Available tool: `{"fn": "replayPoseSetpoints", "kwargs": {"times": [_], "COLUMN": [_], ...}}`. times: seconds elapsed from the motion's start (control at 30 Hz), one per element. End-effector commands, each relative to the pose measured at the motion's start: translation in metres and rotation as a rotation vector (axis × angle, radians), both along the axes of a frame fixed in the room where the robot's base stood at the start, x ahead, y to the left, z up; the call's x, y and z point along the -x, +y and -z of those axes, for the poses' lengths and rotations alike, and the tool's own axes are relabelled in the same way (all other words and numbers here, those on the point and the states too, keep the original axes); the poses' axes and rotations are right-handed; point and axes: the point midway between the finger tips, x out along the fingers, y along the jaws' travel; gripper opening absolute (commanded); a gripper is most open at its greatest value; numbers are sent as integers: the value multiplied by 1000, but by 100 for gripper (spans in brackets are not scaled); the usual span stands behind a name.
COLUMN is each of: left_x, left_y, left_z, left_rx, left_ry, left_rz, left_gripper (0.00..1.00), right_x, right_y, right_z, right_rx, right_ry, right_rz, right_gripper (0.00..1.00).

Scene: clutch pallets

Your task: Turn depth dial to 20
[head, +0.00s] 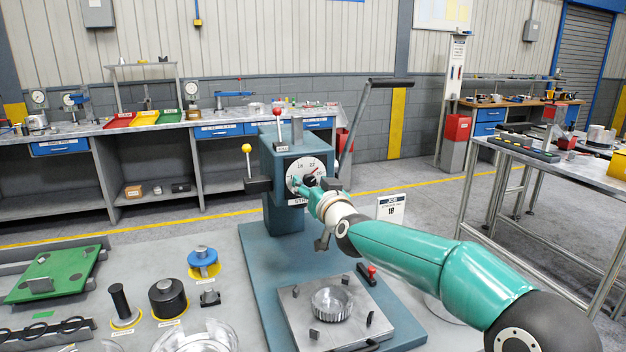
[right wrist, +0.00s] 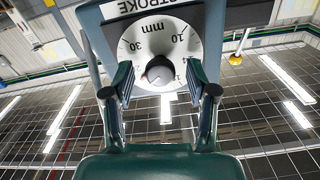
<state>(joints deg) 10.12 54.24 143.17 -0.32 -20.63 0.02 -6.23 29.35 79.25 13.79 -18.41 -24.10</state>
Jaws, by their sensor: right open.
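The dial (head: 296,167) is a round white plate on the front of the teal press (head: 279,150). In the right wrist view the dial (right wrist: 183,31) appears upside down, marked mm, 10 and 30, beside a STROKE label (right wrist: 133,9). Its dark centre knob (right wrist: 159,70) has a small red mark, but the exact reading is unclear. My right gripper (right wrist: 163,88) is open, its fingers on either side of the knob and apart from it. In the head view my right gripper (head: 314,187) covers part of the dial. My left gripper is out of view.
A job card (head: 391,209) stands right of the press. A yellow-knobbed lever (head: 247,149) and a long handle (head: 366,110) flank the dial. Several parts stand at left.

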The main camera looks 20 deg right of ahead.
Motion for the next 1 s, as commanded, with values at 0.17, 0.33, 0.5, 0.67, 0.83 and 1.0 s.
{"fn": "replayPoseSetpoints", "kwargs": {"times": [0.17,0.33,0.5,0.67,0.83,1.0], "left_x": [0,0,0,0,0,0], "left_y": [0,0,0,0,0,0], "left_z": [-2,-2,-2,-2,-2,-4], "left_rx": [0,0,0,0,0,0], "left_ry": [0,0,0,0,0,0], "left_rz": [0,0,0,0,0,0], "left_gripper": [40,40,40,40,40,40], "right_x": [-6,-6,-6,-6,-6,-6], "right_y": [0,0,1,1,-3,-1], "right_z": [0,1,0,0,0,0], "right_rx": [0,0,0,0,1,19], "right_ry": [0,0,0,0,0,-1], "right_rz": [0,0,-1,-1,2,2], "right_gripper": [57,57,37,11,0,0]}}
